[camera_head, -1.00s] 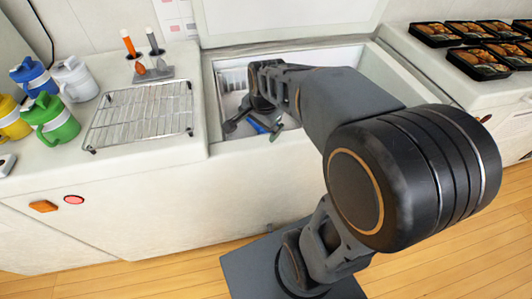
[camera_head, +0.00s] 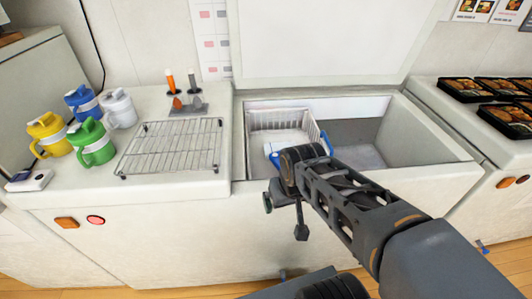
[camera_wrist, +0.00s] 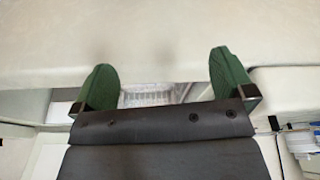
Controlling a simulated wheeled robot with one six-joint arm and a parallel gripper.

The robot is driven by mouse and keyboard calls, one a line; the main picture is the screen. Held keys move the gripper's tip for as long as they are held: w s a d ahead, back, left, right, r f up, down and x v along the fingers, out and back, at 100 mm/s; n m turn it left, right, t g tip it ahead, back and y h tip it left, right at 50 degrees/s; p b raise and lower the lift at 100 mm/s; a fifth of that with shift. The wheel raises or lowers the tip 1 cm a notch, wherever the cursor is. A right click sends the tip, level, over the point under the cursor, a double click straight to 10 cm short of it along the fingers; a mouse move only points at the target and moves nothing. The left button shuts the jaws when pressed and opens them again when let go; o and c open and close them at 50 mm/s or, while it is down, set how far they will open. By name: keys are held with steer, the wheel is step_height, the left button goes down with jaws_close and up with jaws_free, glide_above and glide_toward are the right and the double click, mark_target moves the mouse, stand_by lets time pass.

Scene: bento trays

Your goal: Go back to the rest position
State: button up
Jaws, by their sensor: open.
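My gripper (camera_head: 284,217) hangs in front of the chest's front wall in the head view, just below its rim. It also shows in the wrist view (camera_wrist: 165,78), with two green fingertips spread wide and nothing between them. The open chest (camera_head: 440,150) has a white wire basket (camera_head: 282,120) in its left part. A blue and white item (camera_head: 271,151) shows in the basket, partly hidden behind my wrist. The right part of the chest looks empty.
A wire rack (camera_head: 172,147) lies on the left counter. Yellow (camera_head: 45,137), blue (camera_head: 82,103), green (camera_head: 93,145) and white (camera_head: 118,108) jugs stand left of it. An orange-handled tool (camera_head: 171,82) stands in a holder behind. Black food trays (camera_head: 508,118) sit on the right counter.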

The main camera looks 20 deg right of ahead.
steer(key=w+p+v, duration=0.2)
steer(key=p+v, duration=0.5)
steer(key=v, duration=0.1)
steer(key=w+r+p+v, duration=0.1)
steer(key=w+p+v, duration=0.1)
steer(key=p+v, duration=0.6)
steer(key=shift+s+a+r+t, duration=0.2)
steer(key=shift+s+a+t, duration=0.1)
steer(key=shift+t, duration=0.1)
steer(key=shift+c, duration=0.4)
